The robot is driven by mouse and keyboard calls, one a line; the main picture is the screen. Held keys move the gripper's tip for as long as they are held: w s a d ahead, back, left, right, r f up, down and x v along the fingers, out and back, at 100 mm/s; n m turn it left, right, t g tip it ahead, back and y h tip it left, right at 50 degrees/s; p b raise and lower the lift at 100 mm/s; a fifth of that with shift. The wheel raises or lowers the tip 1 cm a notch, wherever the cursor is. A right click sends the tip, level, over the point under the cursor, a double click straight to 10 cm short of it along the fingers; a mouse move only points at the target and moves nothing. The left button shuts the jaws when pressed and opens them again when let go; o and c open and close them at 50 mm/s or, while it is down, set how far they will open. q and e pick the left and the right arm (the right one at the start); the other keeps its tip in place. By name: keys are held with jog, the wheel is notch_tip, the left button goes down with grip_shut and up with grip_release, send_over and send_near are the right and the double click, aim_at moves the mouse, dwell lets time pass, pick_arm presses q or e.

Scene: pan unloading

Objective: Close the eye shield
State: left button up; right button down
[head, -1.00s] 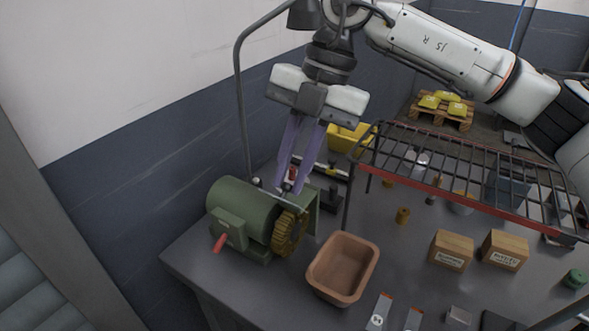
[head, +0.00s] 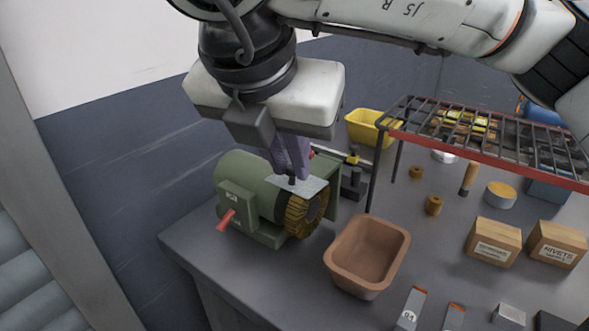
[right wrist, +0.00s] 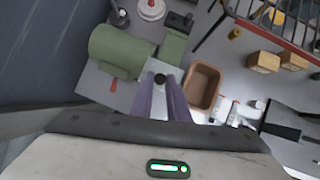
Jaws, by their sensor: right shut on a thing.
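The green bench grinder (head: 248,190) stands on the grey bench, with a brassy wheel (head: 303,212) at its right end. The eye shield (head: 311,187) is a pale, see-through plate just above the wheel, close to level. My right gripper (head: 291,178) points down from above and is shut on the small dark knob on the shield. In the right wrist view the fingers (right wrist: 161,82) meet around the dark knob beside the green grinder body (right wrist: 122,52). The fingers hide part of the shield there. My left gripper is not in view.
A brown bin (head: 366,256) stands right of the grinder. A wire rack (head: 480,150) with a red front edge stands farther right. A yellow bin (head: 370,127) is behind. Two cardboard boxes (head: 494,243) sit on the bench. A wall is close on the left.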

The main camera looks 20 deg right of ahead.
jog(key=shift+s+a+f+t+h+b, duration=0.2)
jog(key=shift+f+t+h+b, duration=0.1)
jog(key=shift+t+h+b, duration=0.15)
jog(key=c, duration=1.7)
grip_release()
jog(key=v, duration=1)
jog(key=shift+a+r, duration=0.1)
jog(key=shift+a, duration=0.1)
